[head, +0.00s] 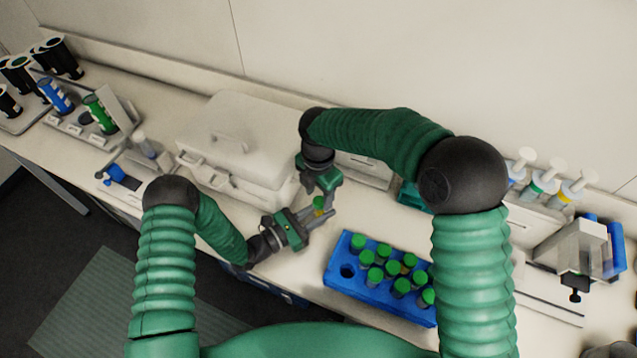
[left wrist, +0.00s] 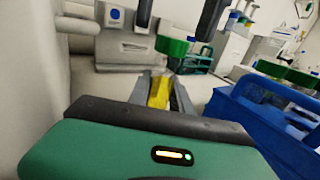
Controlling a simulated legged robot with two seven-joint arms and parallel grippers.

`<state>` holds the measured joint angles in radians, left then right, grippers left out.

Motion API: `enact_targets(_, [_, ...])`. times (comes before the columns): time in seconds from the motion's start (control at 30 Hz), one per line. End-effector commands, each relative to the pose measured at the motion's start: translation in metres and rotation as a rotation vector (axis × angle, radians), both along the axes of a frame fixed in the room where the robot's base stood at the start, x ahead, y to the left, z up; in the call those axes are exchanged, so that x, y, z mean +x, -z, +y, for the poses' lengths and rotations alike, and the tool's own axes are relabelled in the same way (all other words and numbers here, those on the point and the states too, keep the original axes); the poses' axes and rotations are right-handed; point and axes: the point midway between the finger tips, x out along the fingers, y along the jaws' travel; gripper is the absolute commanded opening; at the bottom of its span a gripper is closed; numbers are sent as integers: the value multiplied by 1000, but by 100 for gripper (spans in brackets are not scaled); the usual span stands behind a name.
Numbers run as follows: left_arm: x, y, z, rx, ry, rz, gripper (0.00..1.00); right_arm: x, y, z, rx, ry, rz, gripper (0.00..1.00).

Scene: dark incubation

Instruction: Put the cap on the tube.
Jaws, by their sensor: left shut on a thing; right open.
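My left gripper (head: 316,218) is shut on a tube with yellow contents (left wrist: 158,92), which also shows small in the head view (head: 319,212). A green cap (left wrist: 172,44) is at the tube's upper end, and it shows in the head view too (head: 319,202). My right gripper (head: 322,192) points down from above, open, with its dark fingers (left wrist: 180,14) on either side of the cap. I cannot tell whether the cap is fully seated on the tube.
A blue rack (head: 340,284) with several green-capped tubes and one empty hole stands right of the grippers. A white lidded box (head: 232,145) is behind them. Bottle holders stand at far left. Pipettes (head: 545,182) and a small device (head: 575,250) are at right.

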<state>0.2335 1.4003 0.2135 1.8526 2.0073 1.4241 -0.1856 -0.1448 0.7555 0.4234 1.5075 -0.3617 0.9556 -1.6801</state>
Motion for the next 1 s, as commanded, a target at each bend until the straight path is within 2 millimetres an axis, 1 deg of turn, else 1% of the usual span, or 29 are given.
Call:
enact_targets(0.03, [0,0,0,1,0,1,0,0,7,0,-1,0,1,48])
enact_targets(0.17, [0,0,0,1,0,1,0,0,17,0,-1,0,1,48])
enact_targets(0.43, [0,0,0,1,0,1,0,0,19,0,-1,0,-1,48])
enact_targets(0.47, [0,0,0,1,0,1,0,0,18,0,-1,0,-1,47])
enact_targets(0.8, [0,0,0,1,0,1,0,0,18,0,0,0,-1,2])
enact_targets(0.83, [0,0,0,1,0,1,0,0,18,0,0,0,-1,0])
enact_targets(1.0, [0,0,0,1,1,1,0,0,18,0,1,1,-2,0])
